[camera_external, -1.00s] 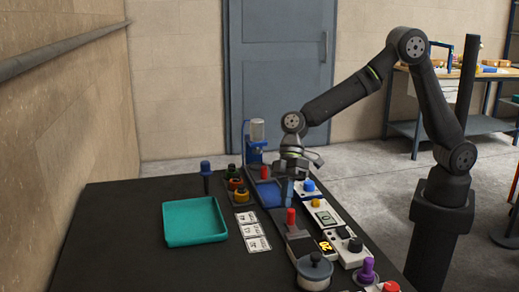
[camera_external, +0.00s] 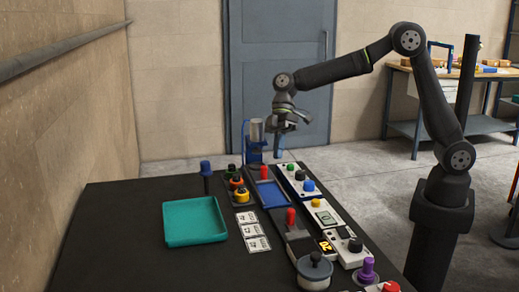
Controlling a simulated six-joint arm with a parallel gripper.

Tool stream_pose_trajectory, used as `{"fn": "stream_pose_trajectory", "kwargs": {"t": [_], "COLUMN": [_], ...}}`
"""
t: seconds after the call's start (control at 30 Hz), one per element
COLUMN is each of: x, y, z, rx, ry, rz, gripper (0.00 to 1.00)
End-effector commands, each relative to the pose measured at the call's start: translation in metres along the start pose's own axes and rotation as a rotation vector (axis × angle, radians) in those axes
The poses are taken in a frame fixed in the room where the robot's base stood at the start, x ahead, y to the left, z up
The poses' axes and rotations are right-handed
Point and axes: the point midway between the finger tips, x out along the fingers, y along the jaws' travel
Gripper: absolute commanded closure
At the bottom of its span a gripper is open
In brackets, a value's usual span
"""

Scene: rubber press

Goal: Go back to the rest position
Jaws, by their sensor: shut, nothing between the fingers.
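My gripper (camera_external: 279,152) is shut and empty. It hangs in the air, pointing down, above the far end of the black table (camera_external: 120,240). It is beside and to the right of the blue press stand with a clear cylinder (camera_external: 257,132). My arm reaches in from the right, with the upper links raised high. The gripper touches nothing that I can see.
A teal tray (camera_external: 195,221) lies on the left of the table. Near it are a blue-topped post (camera_external: 206,170), coloured knobs (camera_external: 237,184) and white cards (camera_external: 252,230). Button panels (camera_external: 297,181), a grey pot (camera_external: 314,270) and a purple knob (camera_external: 367,270) stand to the right.

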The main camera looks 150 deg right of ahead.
Motion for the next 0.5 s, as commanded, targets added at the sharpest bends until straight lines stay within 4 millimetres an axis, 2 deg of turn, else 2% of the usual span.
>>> {"fn": "stream_pose_trajectory", "kwargs": {"t": [0.1, 0.5], "x": [0.011, 0.026], "y": [-0.009, -0.025], "z": [0.006, 0.024], "rx": [0.042, 0.188], "ry": [-0.066, -0.232], "rz": [0.034, 0.207], "gripper": [1.0, 1.0]}}
